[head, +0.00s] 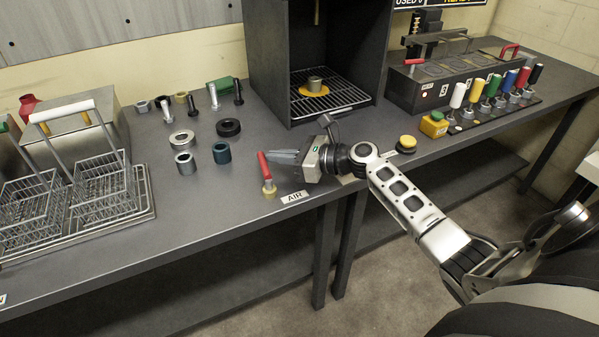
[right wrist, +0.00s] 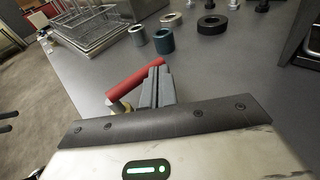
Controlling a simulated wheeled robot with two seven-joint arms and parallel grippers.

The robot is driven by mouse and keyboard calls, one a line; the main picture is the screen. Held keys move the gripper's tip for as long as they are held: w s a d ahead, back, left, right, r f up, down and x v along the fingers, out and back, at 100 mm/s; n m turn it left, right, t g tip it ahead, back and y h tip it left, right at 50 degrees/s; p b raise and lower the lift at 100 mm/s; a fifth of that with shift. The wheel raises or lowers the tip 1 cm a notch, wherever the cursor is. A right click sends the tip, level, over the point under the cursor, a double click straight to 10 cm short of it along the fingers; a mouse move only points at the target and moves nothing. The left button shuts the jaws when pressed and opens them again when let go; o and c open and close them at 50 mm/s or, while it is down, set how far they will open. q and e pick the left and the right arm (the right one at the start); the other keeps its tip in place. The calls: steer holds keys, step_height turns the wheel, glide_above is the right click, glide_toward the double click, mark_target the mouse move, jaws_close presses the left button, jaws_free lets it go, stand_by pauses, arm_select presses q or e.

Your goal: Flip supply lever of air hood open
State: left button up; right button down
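The air supply lever (head: 263,166) has a red handle on a brass base at the front edge of the bench, beside a white AIR label (head: 295,197). The handle stands up, leaning slightly left in the head view. My right gripper (head: 273,156) is just to the right of the handle, its fingers pointing left. In the right wrist view the fingers (right wrist: 158,82) look closed together, with the red handle (right wrist: 137,82) alongside them and not between them. I cannot tell whether they touch. The dark air hood (head: 265,65) stands behind. My left gripper is out of view.
Metal rings (head: 182,140) and bolts (head: 213,97) stand left of the hood. Wire baskets (head: 103,188) on a tray are at the far left. A yellow button (head: 407,142) and a row of coloured handles (head: 494,85) are at the right.

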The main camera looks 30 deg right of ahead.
steer(key=shift+d+r, duration=0.1)
steer(key=shift+d, duration=0.2)
steer(key=s+d, duration=0.1)
steer(key=d, duration=0.3)
steer(key=s+d+r, duration=0.1)
steer(key=d, duration=0.3)
steer(key=s+d+r+b, duration=0.1)
steer(key=d, duration=0.3)
steer(key=shift+s+r, duration=0.15)
steer(key=shift+s, duration=0.25)
steer(key=shift+s+d+r, duration=0.1)
steer(key=shift+d+r, duration=0.05)
steer(key=shift+d, duration=0.15)
